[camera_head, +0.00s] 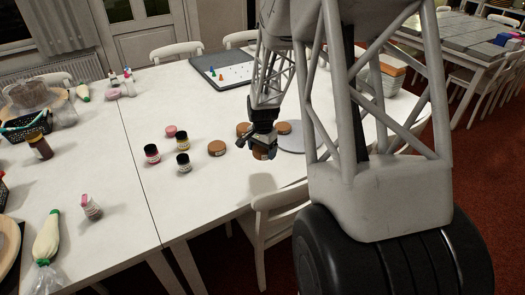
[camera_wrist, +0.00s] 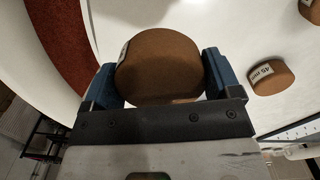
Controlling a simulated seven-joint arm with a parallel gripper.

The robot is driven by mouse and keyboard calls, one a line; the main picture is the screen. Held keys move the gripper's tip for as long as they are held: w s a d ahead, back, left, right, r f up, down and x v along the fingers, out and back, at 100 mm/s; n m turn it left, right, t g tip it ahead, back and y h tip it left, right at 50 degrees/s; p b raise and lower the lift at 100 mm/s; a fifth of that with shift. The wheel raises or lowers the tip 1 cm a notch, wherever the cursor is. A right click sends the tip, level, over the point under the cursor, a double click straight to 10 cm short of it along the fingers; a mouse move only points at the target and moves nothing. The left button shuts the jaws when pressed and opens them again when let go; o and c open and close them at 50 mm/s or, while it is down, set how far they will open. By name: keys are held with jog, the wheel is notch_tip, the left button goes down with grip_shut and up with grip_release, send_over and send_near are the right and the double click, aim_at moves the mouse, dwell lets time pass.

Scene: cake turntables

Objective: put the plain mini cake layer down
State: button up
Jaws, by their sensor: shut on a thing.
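My gripper (camera_head: 262,148) is low over the front part of the white table. In the wrist view its blue fingers (camera_wrist: 160,78) are shut on a plain brown mini cake layer (camera_wrist: 158,62), one finger at each side. A pale label shows on the layer's left side. In the head view most of this layer is hidden by the gripper. Whether its underside touches the surface below cannot be told. A grey round turntable disc (camera_head: 302,137) lies just right of the gripper, partly behind my arm.
Other brown layers stand close by: one to the left (camera_head: 217,148), one behind (camera_head: 242,128) and one at the disc's edge (camera_head: 283,127). A label reading 45 mm shows on one (camera_wrist: 270,77). Small jars (camera_head: 183,162) and a pink piece (camera_head: 171,131) stand farther left.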

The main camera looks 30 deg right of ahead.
jog(key=shift+d, duration=0.1)
dwell(0.3)
jog(key=shift+n, duration=0.5)
jog(key=s+d+f, duration=0.1)
jog(key=s+d, duration=0.1)
jog(key=d, duration=0.2)
jog(key=s+d+f, duration=0.1)
jog(key=s+d, duration=0.2)
jog(key=d, duration=0.2)
jog(key=s+d+f, duration=0.1)
jog(key=s+d, duration=0.1)
jog(key=d, duration=0.2)
jog(key=shift+s+d+f, duration=0.25)
jog(key=shift+s, duration=0.1)
send_over(299, 145)
jog(key=shift+w+d+f, duration=0.1)
jog(key=shift+d+f, duration=0.05)
jog(key=shift+f, duration=0.6)
jog(key=shift+f, duration=1.75)
jog(key=shift+f, duration=0.1)
jog(key=o, duration=0.8)
jog(key=shift+c, duration=0.2)
